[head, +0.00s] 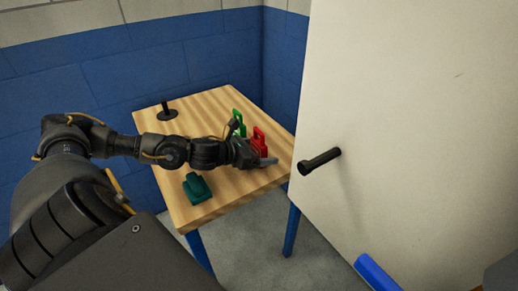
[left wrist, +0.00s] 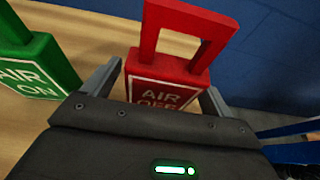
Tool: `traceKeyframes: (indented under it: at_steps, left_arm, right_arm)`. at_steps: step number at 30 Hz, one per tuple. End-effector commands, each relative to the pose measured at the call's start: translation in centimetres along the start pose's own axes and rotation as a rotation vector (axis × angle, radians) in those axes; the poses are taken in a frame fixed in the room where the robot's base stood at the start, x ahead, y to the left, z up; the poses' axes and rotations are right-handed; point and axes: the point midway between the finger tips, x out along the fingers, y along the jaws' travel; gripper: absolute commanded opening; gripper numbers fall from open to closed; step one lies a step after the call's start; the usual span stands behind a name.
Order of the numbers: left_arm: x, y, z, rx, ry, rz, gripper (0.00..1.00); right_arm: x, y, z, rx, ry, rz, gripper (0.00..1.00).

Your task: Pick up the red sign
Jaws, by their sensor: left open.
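The red sign (head: 259,141) stands on the wooden table near its right side, with an open loop handle at its top. In the left wrist view the red sign (left wrist: 170,84) reads "AIR OFF", its lower part hidden by my gripper body. My left gripper (head: 264,162) is open at the sign. In the left wrist view its two fingers (left wrist: 157,86) lie on either side of the sign's lower block, with no clear grip on it. My right gripper is not in view.
A green sign (head: 238,122) reading "AIR ON" stands just left of the red one, close to my left finger. A teal object (head: 196,187) and a black peg on a round base (head: 167,112) are on the table (head: 225,200). A white panel with a dark peg (head: 320,161) stands at right.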

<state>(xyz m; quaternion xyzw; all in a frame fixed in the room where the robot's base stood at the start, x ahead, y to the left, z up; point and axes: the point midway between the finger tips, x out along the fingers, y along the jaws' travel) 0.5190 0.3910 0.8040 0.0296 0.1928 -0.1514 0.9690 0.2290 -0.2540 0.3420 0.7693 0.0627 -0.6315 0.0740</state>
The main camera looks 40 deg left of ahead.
Motion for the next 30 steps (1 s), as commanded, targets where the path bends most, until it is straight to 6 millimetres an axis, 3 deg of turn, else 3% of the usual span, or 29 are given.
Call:
traceKeyframes:
  at_steps: [4, 11, 22, 30]
  left_arm:
    - [1.22, -0.05, 0.03, 0.000, 0.000, -0.001, 0.85]
    - [1.34, -0.04, -0.06, 0.001, 0.001, -0.001, 0.85]
    - [1.31, -0.03, -0.05, 0.001, 0.001, 0.000, 0.38]
    - [1.28, -0.02, 0.06, 0.001, 0.000, 0.000, 0.36]
  right_arm:
    - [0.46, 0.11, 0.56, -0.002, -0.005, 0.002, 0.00]
    - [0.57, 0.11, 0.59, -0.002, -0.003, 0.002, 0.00]
    - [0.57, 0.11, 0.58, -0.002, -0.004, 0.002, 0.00]
    - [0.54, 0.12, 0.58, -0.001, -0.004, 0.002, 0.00]
